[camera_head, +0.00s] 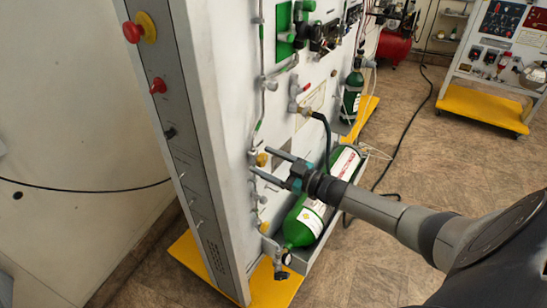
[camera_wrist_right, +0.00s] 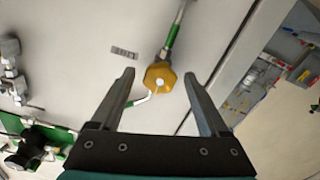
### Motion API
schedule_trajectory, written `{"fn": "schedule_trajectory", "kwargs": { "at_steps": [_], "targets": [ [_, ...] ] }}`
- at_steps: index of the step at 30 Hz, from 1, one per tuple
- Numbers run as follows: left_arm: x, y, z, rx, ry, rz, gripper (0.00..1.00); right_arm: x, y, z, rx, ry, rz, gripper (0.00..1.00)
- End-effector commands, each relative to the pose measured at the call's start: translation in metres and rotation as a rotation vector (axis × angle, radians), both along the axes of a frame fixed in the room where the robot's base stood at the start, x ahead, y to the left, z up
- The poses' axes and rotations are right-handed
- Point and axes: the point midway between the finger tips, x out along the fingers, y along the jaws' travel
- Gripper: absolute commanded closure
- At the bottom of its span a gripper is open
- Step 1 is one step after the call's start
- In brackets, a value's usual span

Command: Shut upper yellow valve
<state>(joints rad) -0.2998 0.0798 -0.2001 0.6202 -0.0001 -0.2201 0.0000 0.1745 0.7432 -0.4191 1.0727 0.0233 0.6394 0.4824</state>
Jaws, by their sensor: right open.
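The upper yellow valve (camera_head: 262,159) is a small yellow knob on the panel's pipework. In the right wrist view the yellow knob (camera_wrist_right: 158,77) has a pale centre and joins a green-banded pipe. My right gripper (camera_head: 258,160) is open, with one finger above and one below the valve in the head view. In the right wrist view the open right gripper (camera_wrist_right: 160,74) has the knob between its fingertips, with gaps on both sides. I cannot tell the remaining depth. A lower yellow valve (camera_head: 264,227) sits further down the panel. My left gripper is not in view.
A green gas cylinder (camera_head: 306,219) lies on a shelf below my right arm. A black hose (camera_head: 327,130) hangs from a fitting above the gripper. A red emergency button (camera_head: 133,32) is on the panel's side. Open floor (camera_head: 410,165) is on the right.

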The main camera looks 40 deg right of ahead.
Motion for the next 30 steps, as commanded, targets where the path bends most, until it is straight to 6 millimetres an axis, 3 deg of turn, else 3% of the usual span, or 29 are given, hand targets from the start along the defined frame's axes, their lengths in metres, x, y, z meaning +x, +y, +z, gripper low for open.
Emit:
{"fn": "schedule_trajectory", "kwargs": {
  "at_steps": [8,30],
  "targets": [
    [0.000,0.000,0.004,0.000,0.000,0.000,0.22,-0.023,-0.010,0.000,-0.001,0.003,-0.001,0.22],
    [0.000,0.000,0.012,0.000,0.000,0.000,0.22,-0.128,-0.053,0.000,-0.001,0.003,-0.001,0.22]
  ]
}}
